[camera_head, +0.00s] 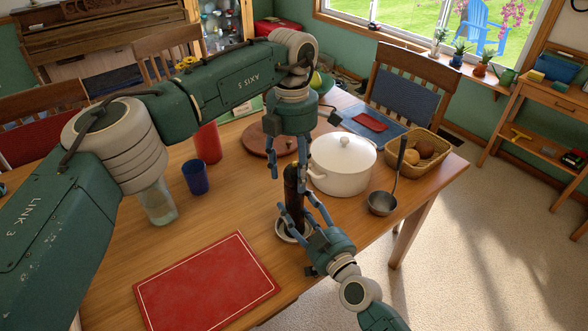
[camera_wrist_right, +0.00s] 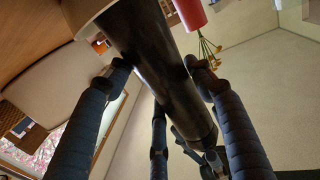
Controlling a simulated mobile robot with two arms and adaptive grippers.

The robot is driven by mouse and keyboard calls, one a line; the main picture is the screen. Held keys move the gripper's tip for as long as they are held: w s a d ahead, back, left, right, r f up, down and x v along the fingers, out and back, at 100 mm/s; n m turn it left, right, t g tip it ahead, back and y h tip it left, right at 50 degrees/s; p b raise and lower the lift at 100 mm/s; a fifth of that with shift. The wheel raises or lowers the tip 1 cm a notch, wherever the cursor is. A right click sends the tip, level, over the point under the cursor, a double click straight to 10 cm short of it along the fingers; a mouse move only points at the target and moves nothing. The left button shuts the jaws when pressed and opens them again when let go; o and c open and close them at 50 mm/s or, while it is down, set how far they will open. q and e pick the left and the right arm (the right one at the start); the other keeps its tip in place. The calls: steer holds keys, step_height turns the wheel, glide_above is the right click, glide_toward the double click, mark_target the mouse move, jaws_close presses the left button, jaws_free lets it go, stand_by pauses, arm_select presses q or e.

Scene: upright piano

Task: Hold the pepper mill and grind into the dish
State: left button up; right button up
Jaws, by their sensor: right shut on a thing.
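The dark pepper mill (camera_head: 292,188) stands roughly upright over a small white-rimmed dish (camera_head: 281,233) near the table's front edge. My right gripper (camera_head: 297,213) comes from the lower right and is shut on the mill's lower part. In the right wrist view, its blue fingers (camera_wrist_right: 158,75) lie on both sides of the dark mill (camera_wrist_right: 155,50). My left gripper (camera_head: 288,178) points down from above, its fingers spread on either side of the mill's top with a visible gap. The dish's inside is mostly hidden by the mill and right gripper.
A white lidded pot (camera_head: 342,168) stands close right of the mill. A ladle (camera_head: 382,203) and a bread basket (camera_head: 428,160) are further right. A red placemat (camera_head: 206,283), blue cup (camera_head: 195,177) and clear glass (camera_head: 158,204) lie to the left. A round wooden board (camera_head: 257,140) is behind.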

mark_target(292, 166)
arm_select(q)
step_height(292, 166, up, 12)
steer(key=shift+w, duration=0.2)
stand_by(0.5)
steer(key=f+n, duration=0.3)
steer(key=f, duration=0.1)
steer(key=f+n, duration=0.3)
steer(key=f, duration=0.1)
steer(key=f+n, duration=0.3)
steer(key=shift+s+f, duration=0.3)
steer(key=shift+f, duration=0.1)
stand_by(0.4)
steer(key=shift+d, duration=0.1)
steer(key=c, duration=1.2)
